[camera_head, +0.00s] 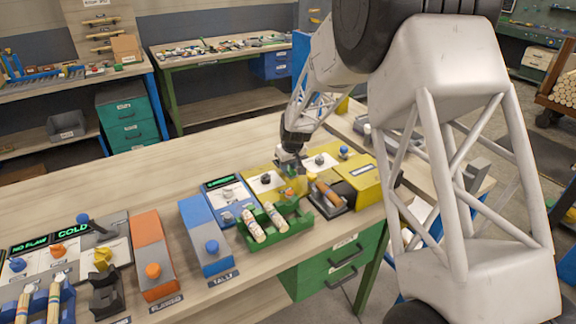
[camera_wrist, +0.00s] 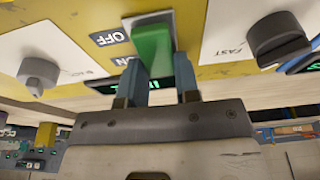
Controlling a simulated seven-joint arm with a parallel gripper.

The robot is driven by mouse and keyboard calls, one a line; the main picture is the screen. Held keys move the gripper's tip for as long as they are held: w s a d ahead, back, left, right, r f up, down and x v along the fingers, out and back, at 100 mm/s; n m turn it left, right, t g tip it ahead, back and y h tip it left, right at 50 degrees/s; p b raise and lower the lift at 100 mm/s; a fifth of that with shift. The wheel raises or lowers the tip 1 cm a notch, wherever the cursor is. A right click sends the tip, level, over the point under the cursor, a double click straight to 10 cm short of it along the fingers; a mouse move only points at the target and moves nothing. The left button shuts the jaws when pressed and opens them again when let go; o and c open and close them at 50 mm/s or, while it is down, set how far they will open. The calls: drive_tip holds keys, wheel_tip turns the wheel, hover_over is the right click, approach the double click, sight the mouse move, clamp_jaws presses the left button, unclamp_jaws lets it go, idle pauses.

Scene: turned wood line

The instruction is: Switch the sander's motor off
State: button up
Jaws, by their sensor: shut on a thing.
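The sander (camera_head: 365,179) is a yellow machine at the right end of the bench, with yellow control panels beside it in the head view. In the wrist view a green switch (camera_wrist: 153,46) stands on the yellow panel (camera_wrist: 205,75), beside labels for OFF and ON. My gripper (camera_head: 291,165) is down at the panel, and its two fingers (camera_wrist: 161,75) are shut on the green switch, one on each side. Which label the switch is set to, I cannot tell. The arm and gripper hide the switch in the head view.
A pale knob (camera_wrist: 39,75) and a dark knob (camera_wrist: 278,37) marked FAST flank the switch. A green rack (camera_head: 276,226) with turned wood pieces, a blue box (camera_head: 206,237) and an orange box (camera_head: 153,255) stand to the left. The bench behind them is clear.

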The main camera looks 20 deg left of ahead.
sight(293, 172)
drive_tip(key=shift+s+t+y, duration=0.15)
drive_tip(key=shift+t+y, duration=0.15)
drive_tip(key=shift+t, duration=0.1)
drive_tip(key=shift+r, duration=0.1)
drive_tip(key=o, duration=0.9)
drive_tip(key=shift+d, duration=0.1)
drive_tip(key=shift+v, duration=3.7)
drive_tip(key=shift+r, duration=0.1)
drive_tip(key=shift+d, duration=0.1)
